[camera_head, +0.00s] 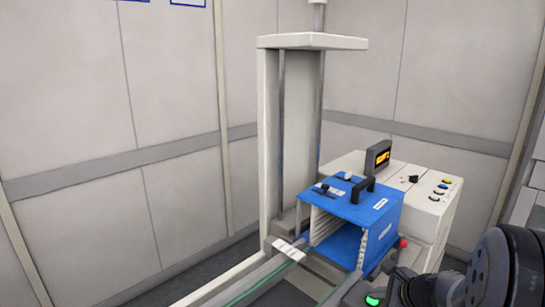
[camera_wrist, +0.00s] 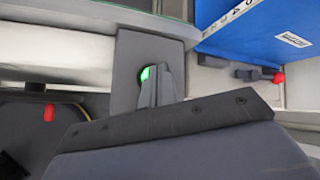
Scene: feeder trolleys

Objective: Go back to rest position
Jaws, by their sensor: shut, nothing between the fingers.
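My gripper (camera_wrist: 158,88) shows in the wrist view as grey fingers closed together, with nothing between them. Its tips are over or beside a green-lit button (camera_wrist: 145,74) on a grey panel; I cannot tell whether they touch it. In the head view the dark arm comes in at the lower right, and the green light (camera_head: 373,300) shows at the bottom edge. A blue slotted box (camera_head: 360,205) with a black handle stands on the machine, left of and beyond my arm. Its blue side (camera_wrist: 265,35) fills the upper right of the wrist view.
A red knob (camera_head: 403,242) sits close to the blue box, also visible in the wrist view (camera_wrist: 279,77). A white cabinet (camera_head: 430,215) with buttons and a small screen stands behind it. A tall white frame (camera_head: 268,150) rises at the left. Rails run toward the lower left.

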